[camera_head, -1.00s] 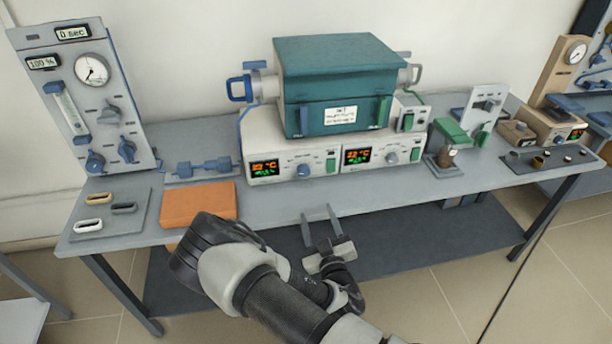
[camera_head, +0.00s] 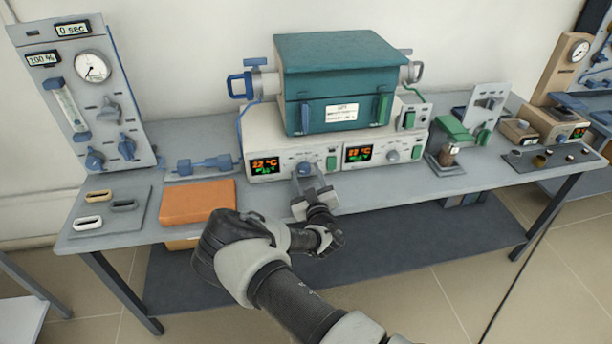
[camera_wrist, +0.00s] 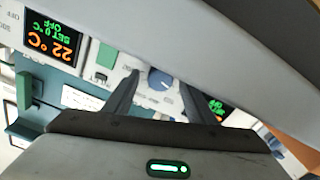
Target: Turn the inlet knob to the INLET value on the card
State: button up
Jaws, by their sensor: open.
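The blue knob (camera_head: 304,169) is on the left control panel under the teal furnace (camera_head: 335,60). It also shows in the wrist view (camera_wrist: 159,78). My gripper (camera_head: 308,180) is open, with its fingers pointing at this knob. In the wrist view my fingers (camera_wrist: 158,86) lie to either side of the knob, and I cannot tell whether they touch it. A grey knob (camera_head: 392,155) is on the right panel. A white card (camera_head: 341,113) is on the furnace front, its writing too small to read. The left display (camera_head: 264,166) reads about 22 °C.
An orange block (camera_head: 197,202) and a dark tray (camera_head: 112,212) with small boats lie at the bench's left. A gauge panel (camera_head: 92,98) stands behind them. A green-topped device (camera_head: 452,140) stands to the right. The bench front before the panels is mostly clear.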

jog(key=shift+w+a, duration=0.1)
jog(key=shift+w, duration=0.1)
jog(key=c, duration=1)
jog(key=shift+c, duration=0.2)
jog(key=shift+m, duration=0.4)
jog(key=m, duration=0.2)
jog(key=shift+m, duration=0.3)
jog(key=shift+m+b, duration=0.9)
jog(key=shift+m, duration=1.3)
